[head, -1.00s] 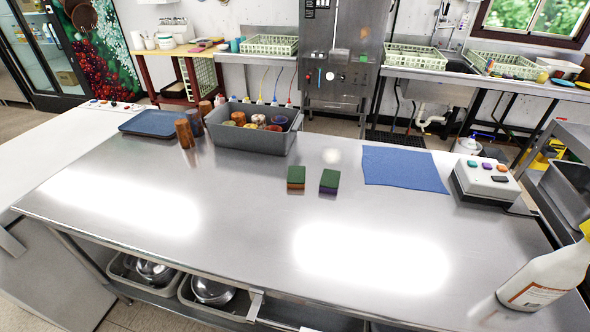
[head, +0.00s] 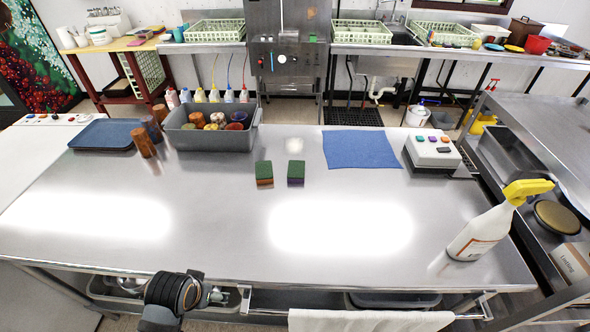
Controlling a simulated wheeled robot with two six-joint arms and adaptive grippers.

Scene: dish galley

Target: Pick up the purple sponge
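The purple sponge (head: 296,172) stands on the steel table, right of centre, with a green top and a purple lower part. A similar sponge (head: 264,173) with a green top and an orange lower part stands just left of it, with a small gap between. Part of my own arm shows at the lower left, in front of the table's near edge. Neither gripper can be made out in the head view.
A grey bin (head: 210,137) of cups, brown tumblers (head: 144,143) and a blue tray (head: 104,134) are at the back left. A blue cloth (head: 360,149) and button box (head: 432,150) are at the back right. A spray bottle (head: 482,230) stands front right. The table before the sponges is clear.

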